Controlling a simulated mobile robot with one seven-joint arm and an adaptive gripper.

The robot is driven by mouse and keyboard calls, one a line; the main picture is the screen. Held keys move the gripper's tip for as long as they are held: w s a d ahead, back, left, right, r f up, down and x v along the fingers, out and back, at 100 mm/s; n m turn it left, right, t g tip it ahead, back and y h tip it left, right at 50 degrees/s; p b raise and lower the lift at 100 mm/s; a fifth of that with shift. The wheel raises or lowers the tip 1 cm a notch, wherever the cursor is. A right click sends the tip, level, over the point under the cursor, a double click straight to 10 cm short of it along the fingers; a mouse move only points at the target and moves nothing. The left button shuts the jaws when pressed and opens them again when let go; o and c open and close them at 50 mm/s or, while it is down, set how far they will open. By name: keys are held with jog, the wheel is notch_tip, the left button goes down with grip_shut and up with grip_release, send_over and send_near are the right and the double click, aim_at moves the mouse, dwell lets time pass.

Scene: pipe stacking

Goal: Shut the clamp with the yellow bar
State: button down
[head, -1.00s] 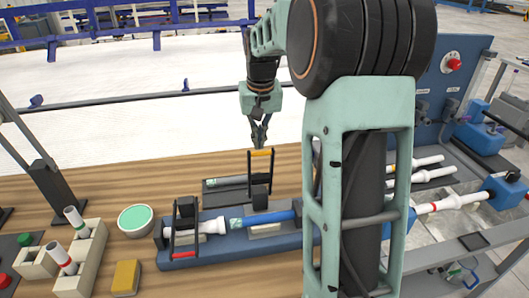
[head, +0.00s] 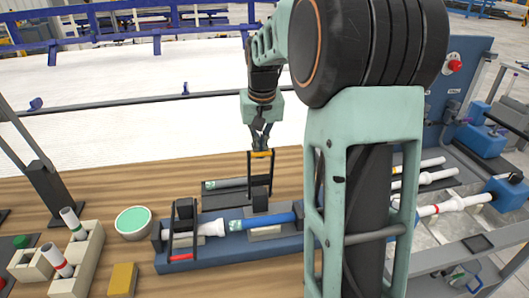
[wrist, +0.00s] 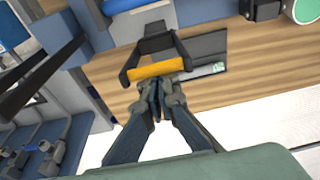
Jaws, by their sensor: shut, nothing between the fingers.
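The clamp's yellow bar (head: 261,154) tops a black frame that stands upright, raised above the blue fixture. In the wrist view the yellow bar (wrist: 156,68) lies just beyond my fingertips. My gripper (head: 261,148) is shut and empty, pointing down at the bar. In the wrist view my gripper (wrist: 160,88) has its fingertips together, at or very near the bar's edge; I cannot tell whether they touch. Below the clamp, a blue pipe (head: 275,219) and a white pipe (head: 210,228) lie end to end in the blue fixture (head: 210,254).
A second clamp with a red bar (head: 181,257) is lowered at the fixture's left. A dark tray (head: 212,198) lies behind the fixture. A green-topped bowl (head: 133,222), a yellow block (head: 122,279) and a beige holder (head: 92,247) with pipes stand left.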

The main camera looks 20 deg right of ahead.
jog(key=shift+s+a+f+b, duration=0.1)
jog(key=shift+s+b, duration=0.05)
jog(key=shift+s, duration=0.35)
jog(key=shift+s+a+b, duration=0.1)
jog(key=shift+s+b, duration=0.05)
jog(key=shift+s, duration=0.3)
jog(key=shift+s+a+f+b, duration=0.15)
jog(key=shift+s+b, duration=0.2)
jog(key=shift+s, duration=0.25)
jog(key=shift+s+a+f+b, duration=0.1)
jog(key=shift+s+b, duration=0.2)
jog(key=shift+s, duration=0.4)
jog(key=shift+s+a+f+b, duration=0.2)
jog(key=shift+s+b, duration=0.15)
jog(key=shift+s, duration=0.2)
jog(key=shift+s+a+f+b, duration=0.1)
jog(key=shift+s+f+b, duration=0.1)
jog(key=shift+s+b, duration=0.25)
jog(key=shift+s, duration=0.1)
jog(key=shift+s+a+f+b, duration=0.1)
jog(key=shift+s+f+b, duration=0.25)
jog(key=shift+s, duration=0.2)
jog(key=shift+s+a+f+b, duration=0.1)
jog(key=shift+s+f+b, duration=0.2)
jog(key=shift+s, duration=0.25)
